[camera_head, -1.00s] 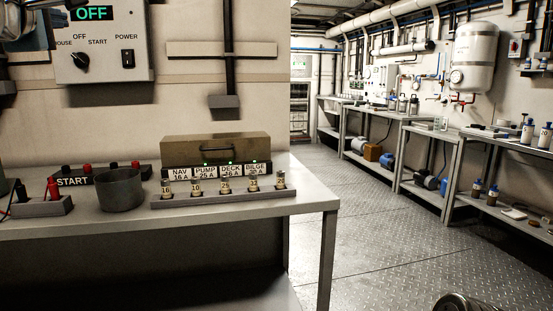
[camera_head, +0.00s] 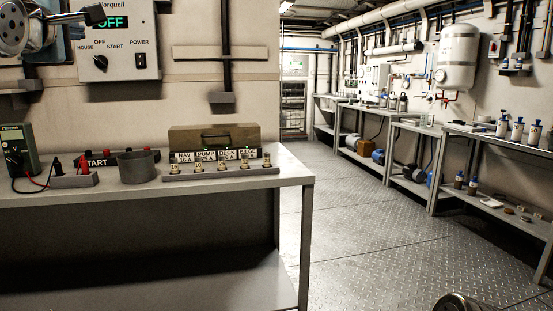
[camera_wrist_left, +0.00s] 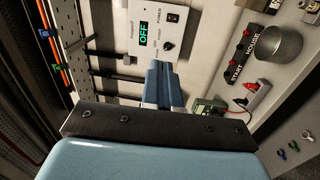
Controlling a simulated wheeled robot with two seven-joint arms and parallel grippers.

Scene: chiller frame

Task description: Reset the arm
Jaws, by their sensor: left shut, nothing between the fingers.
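My left gripper (camera_head: 94,15) is at the upper left of the head view, in front of the grey control panel (camera_head: 122,70) on the wall. In the left wrist view its blue fingers (camera_wrist_left: 160,82) are together with nothing between them, pointing toward the wall and the panel (camera_wrist_left: 148,42). The gripper appears clear of the bench, though its exact distance from the panel cannot be told.
A metal bench (camera_head: 290,180) holds a multimeter (camera_head: 18,150), a grey cup (camera_head: 139,167), a fuse strip (camera_head: 222,171) and a brown box (camera_head: 214,137). The metal floor (camera_head: 370,220) to the right is clear. Side benches (camera_head: 440,150) line the right wall.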

